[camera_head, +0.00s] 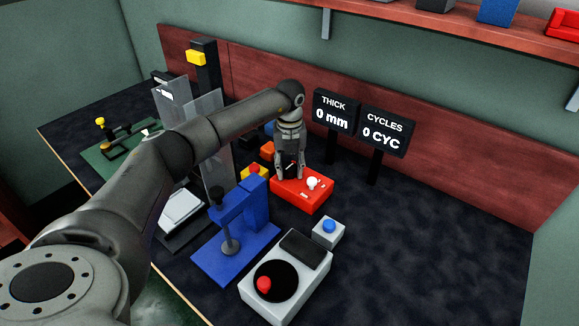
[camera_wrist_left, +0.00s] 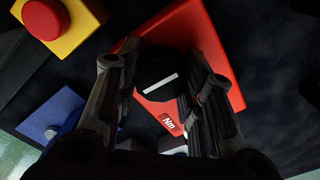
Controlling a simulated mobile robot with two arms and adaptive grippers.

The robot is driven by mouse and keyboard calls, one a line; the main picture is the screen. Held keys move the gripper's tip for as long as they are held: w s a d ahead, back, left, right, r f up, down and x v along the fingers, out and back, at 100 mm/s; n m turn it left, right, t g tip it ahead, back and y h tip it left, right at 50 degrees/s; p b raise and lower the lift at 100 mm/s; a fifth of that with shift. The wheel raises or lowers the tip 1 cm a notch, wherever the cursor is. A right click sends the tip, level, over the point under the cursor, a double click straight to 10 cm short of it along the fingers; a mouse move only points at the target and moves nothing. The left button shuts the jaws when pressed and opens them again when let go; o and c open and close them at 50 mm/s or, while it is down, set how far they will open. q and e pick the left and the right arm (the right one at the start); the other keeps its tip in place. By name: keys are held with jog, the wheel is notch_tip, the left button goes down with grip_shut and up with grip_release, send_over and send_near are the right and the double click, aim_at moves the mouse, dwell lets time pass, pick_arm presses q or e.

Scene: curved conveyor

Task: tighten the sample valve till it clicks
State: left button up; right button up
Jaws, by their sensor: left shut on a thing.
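The sample valve is a black knob with a white mark (camera_wrist_left: 157,68) on a red box (camera_head: 318,196). In the head view the box lies right of centre on the dark table, with a small white knob on top. The box (camera_wrist_left: 193,22) carries an "Nm" label in the wrist view. My left gripper (camera_head: 290,175) reaches down from above, and its fingers are shut on the black knob, one on each side in the wrist view (camera_wrist_left: 160,95). The fingers hide much of the knob in the head view. My right gripper is not in view.
A blue press (camera_head: 240,222) stands in front of the red box. A grey box with a red knob (camera_head: 290,287) and a small blue-button box (camera_head: 328,231) are nearby. Two display signs (camera_head: 385,132) stand behind. A yellow box (camera_wrist_left: 75,22) is close by. The table's right side is clear.

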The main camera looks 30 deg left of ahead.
aim_at(290, 166)
pick_arm(q)
jog(key=shift+m, duration=0.3)
jog(key=m, duration=0.5)
jog(key=shift+m, duration=0.4)
jog(key=m, duration=0.5)
jog(key=shift+m, duration=0.3)
jog(key=o, duration=1)
jog(key=shift+o, duration=0.2)
notch_tip(290, 166, up, 12)
